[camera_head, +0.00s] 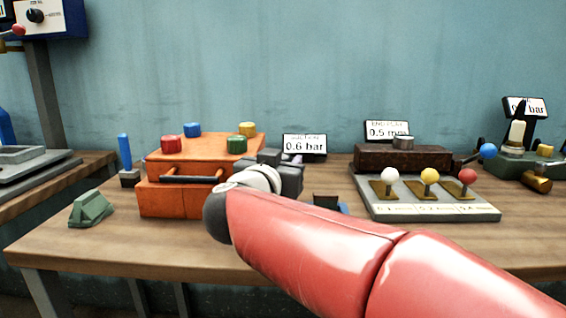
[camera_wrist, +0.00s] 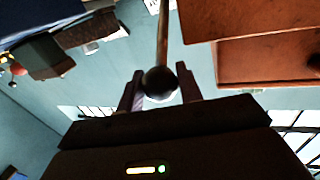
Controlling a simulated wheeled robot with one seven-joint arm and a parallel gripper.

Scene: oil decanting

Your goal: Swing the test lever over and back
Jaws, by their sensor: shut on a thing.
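In the wrist view a dark ball knob (camera_wrist: 159,83) sits on the end of a thin brownish rod (camera_wrist: 162,35), which I take to be the test lever. My gripper (camera_wrist: 160,88) is shut on this knob, with one finger on each side. In the head view my gripper (camera_head: 283,170) is just right of the orange box (camera_head: 180,198), in front of the 0.6 bar sign (camera_head: 305,146). My wrist and gripper hide the lever there, so its tilt cannot be told.
The orange box carries several coloured knobs and a black front bar. To the right, a grey plate (camera_head: 425,212) has white, yellow and red ball levers before a dark block (camera_head: 402,158). A green wedge (camera_head: 90,209) stands at left. The front left of the table (camera_head: 110,250) is clear.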

